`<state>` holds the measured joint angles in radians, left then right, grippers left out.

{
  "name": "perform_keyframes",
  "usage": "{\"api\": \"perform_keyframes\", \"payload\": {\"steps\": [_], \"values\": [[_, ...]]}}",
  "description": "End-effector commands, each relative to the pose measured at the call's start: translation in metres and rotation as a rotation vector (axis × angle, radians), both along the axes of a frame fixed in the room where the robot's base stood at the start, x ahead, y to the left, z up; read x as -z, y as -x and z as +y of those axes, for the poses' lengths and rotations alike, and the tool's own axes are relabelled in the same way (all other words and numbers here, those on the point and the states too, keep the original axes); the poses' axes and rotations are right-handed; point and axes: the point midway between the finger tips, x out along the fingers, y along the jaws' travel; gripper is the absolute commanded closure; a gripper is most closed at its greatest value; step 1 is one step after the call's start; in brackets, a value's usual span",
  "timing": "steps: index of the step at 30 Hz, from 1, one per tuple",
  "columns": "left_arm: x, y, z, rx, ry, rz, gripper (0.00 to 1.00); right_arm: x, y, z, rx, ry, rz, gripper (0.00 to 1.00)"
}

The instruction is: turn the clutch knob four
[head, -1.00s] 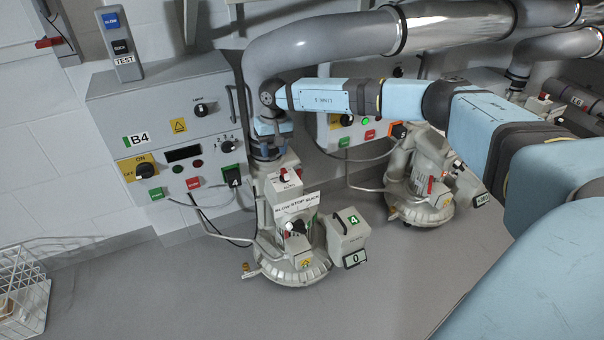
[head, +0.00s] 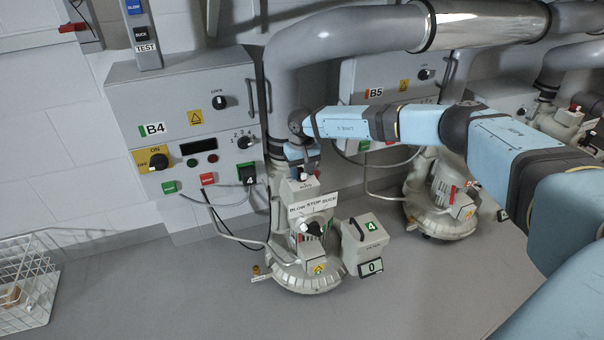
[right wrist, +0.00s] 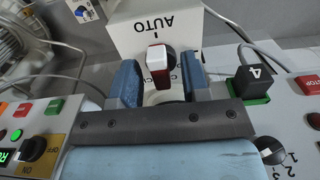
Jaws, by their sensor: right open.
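Blower four (head: 306,270) stands on the floor with a panel marked BLOW STOP SUCK and a separate grey box with a green 4 tag. The clutch knob (head: 303,178), at the top of the blower, is small and partly covered by my right gripper (head: 305,168). In the right wrist view the knob (right wrist: 162,60) is red, white and black, on a pale box lettered AUTO upside down, with a partly hidden CLUTCH label. My right gripper (right wrist: 159,80) is open, one blue finger on each side of the knob. Contact is not clear. My left gripper is not in view.
The B4 cabinet (head: 185,118) with knobs and buttons is on the wall at left. A wide grey pipe (head: 290,85) rises behind the blower. A second blower (head: 440,205) stands at right, and a wire basket (head: 25,285) at lower left. The front floor is clear.

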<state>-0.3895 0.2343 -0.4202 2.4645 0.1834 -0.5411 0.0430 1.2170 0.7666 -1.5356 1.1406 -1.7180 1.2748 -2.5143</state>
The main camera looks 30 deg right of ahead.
Motion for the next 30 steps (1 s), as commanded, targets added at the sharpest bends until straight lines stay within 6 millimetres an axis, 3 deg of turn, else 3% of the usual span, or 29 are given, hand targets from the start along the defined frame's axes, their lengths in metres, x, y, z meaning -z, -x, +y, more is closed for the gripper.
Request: {"api": "perform_keyframes", "payload": {"steps": [8, 14, 30], "values": [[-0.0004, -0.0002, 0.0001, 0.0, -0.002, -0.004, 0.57, 0.0011, 0.0, 0.0, 0.0, 0.0, 0.0, 0.57], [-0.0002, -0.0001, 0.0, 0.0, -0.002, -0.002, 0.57, 0.001, -0.0001, 0.0, 0.0, 0.0, 0.0, 1.0], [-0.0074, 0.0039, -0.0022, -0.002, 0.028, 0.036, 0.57, -0.0023, -0.0003, 0.0007, 0.126, 0.0, 0.0, 1.0]]}}
